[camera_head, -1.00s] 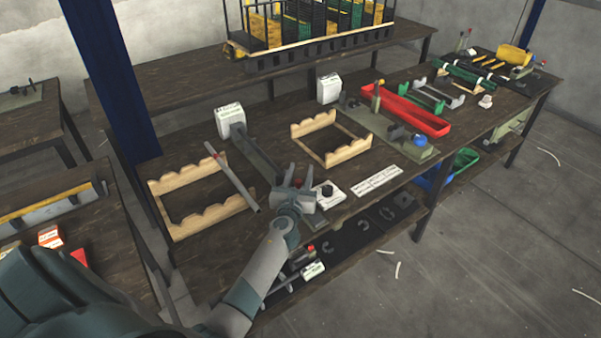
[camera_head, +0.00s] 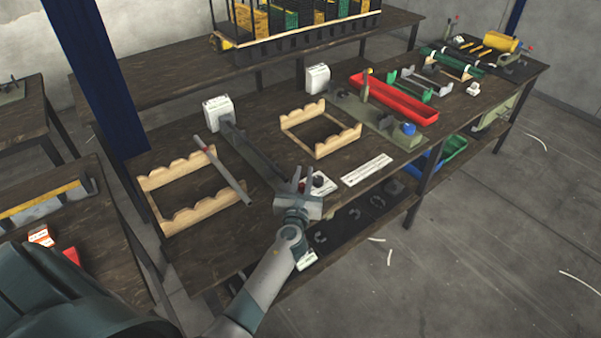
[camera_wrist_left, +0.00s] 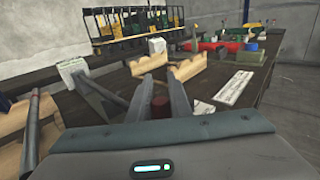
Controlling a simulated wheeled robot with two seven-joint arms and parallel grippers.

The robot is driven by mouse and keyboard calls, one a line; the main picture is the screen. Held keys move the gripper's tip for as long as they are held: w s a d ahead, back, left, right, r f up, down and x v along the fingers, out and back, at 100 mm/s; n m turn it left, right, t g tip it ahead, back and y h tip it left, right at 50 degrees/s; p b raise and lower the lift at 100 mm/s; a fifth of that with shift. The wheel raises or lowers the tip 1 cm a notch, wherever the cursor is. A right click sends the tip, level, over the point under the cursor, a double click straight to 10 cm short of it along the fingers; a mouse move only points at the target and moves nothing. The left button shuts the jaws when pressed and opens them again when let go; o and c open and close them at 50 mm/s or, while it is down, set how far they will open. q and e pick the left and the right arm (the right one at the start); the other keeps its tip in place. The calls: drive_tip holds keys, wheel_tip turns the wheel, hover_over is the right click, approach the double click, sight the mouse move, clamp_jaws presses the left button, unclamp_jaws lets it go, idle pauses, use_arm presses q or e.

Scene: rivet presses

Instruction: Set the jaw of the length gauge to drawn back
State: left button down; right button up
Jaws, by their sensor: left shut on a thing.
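The length gauge is a long dark rail (camera_head: 256,158) on the bench, with a white box (camera_head: 217,110) at its far end. The rail also shows in the left wrist view (camera_wrist_left: 97,96). My left gripper (camera_head: 302,180) is at the rail's near end, by the bench's front edge. In the left wrist view its fingers (camera_wrist_left: 158,92) stand either side of a dark red piece (camera_wrist_left: 159,105), which looks like the gauge's jaw handle. The fingers and palm hide most of this piece and the jaw itself. My right gripper is not in view.
A wooden cradle (camera_head: 160,180) with a grey tube (camera_head: 228,176) across it stands left of the rail. Another wooden cradle (camera_head: 335,147) stands to the right. A white label strip (camera_head: 367,169) and a red tray (camera_head: 395,105) lie further right. A blue post (camera_head: 95,80) rises at left.

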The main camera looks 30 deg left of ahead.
use_arm(q)
drive_tip(key=c, duration=1.9)
unclamp_jaws()
drive_tip(key=shift+d+f, duration=0.15)
drive_tip(key=shift+d, duration=0.05)
drive_tip(key=shift+o, duration=1.4)
drive_tip(key=shift+s+d, duration=0.1)
